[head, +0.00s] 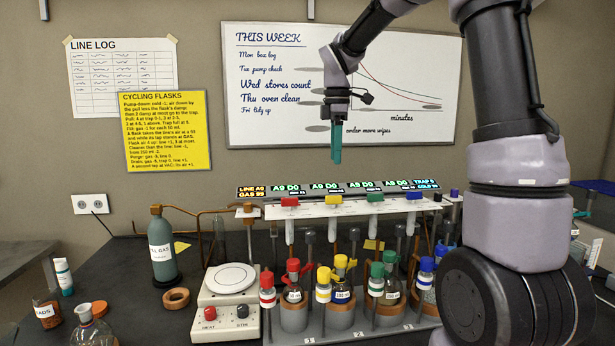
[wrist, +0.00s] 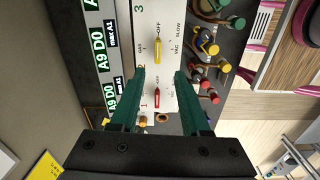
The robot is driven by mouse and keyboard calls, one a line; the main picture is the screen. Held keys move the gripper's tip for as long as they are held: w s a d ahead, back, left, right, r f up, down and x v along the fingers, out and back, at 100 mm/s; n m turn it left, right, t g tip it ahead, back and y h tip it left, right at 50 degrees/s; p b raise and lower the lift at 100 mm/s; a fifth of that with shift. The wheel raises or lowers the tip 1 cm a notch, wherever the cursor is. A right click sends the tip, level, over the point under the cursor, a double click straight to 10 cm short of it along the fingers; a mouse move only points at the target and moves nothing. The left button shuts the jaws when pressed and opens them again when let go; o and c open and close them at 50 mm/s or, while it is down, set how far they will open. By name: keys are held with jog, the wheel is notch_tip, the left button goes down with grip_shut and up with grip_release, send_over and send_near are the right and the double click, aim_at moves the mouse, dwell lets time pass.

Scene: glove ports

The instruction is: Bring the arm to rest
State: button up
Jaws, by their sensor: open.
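My gripper (head: 336,143) hangs from my arm in front of the whiteboard, its teal fingers pointing down above the row of lit displays. In the wrist view my gripper (wrist: 160,74) is open, with nothing between its two fingers. Below it lies the white valve panel (head: 335,208) with red, yellow, green and blue taps. In the wrist view the red tap (wrist: 157,98) and the yellow tap (wrist: 158,49) show between and beyond the fingers, apart from them. My arm reaches in from the upper right and hides part of the whiteboard.
Flasks with coloured caps (head: 294,295) stand in a rack under the panel. A white hotplate (head: 230,284), a green gas bottle (head: 162,250) and a cork ring (head: 176,298) are on the dark bench to the left. The whiteboard (head: 270,90) hangs behind my gripper.

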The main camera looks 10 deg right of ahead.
jog(key=s+d+r+m+t, duration=0.1)
jog(key=s+m+t, duration=0.1)
jog(key=s+m, duration=0.5)
jog(key=s+d+r+m+t+y, duration=0.1)
jog(key=s+d+m+t, duration=0.1)
jog(key=s+m, duration=0.5)
jog(key=s+d+r+m+t+y, duration=0.1)
jog(key=s+d+m+t, duration=0.1)
jog(key=s+m, duration=0.5)
jog(key=shift+s+d+r+t, duration=0.25)
jog(key=shift+s+r+t, duration=0.2)
jog(key=shift+s, duration=0.55)
